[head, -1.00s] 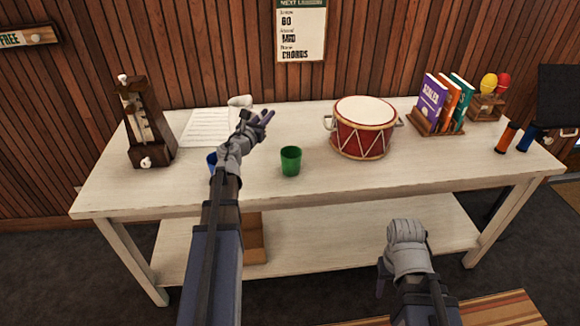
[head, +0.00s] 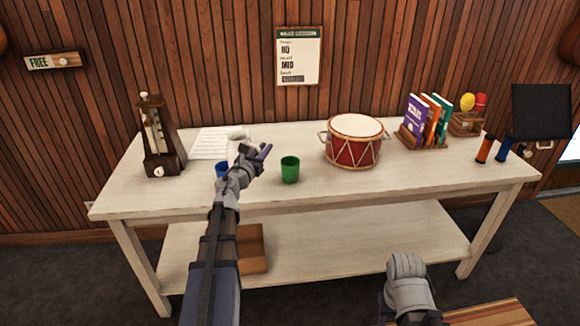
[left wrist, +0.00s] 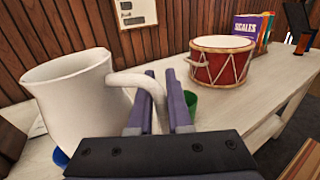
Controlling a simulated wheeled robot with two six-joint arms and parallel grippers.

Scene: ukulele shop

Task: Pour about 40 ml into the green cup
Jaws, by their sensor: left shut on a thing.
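The green cup (head: 290,170) stands upright near the middle of the white table; it also shows in the left wrist view (left wrist: 191,103), partly behind my fingers. My left gripper (head: 262,152) is just left of the cup in the head view. It is shut on the handle of a white jug (left wrist: 75,95), which looks roughly upright. In the head view the jug (head: 238,134) is mostly hidden behind the gripper. Its contents are not visible. My right gripper (head: 385,305) is low in front of the table; its fingers are barely visible.
A blue cup (head: 221,169) stands left of the green cup, partly hidden by my left arm. A metronome (head: 160,140) and sheet music (head: 209,144) are at the left. A red drum (head: 353,142), books (head: 427,119) and maracas are at the right. The front right tabletop is clear.

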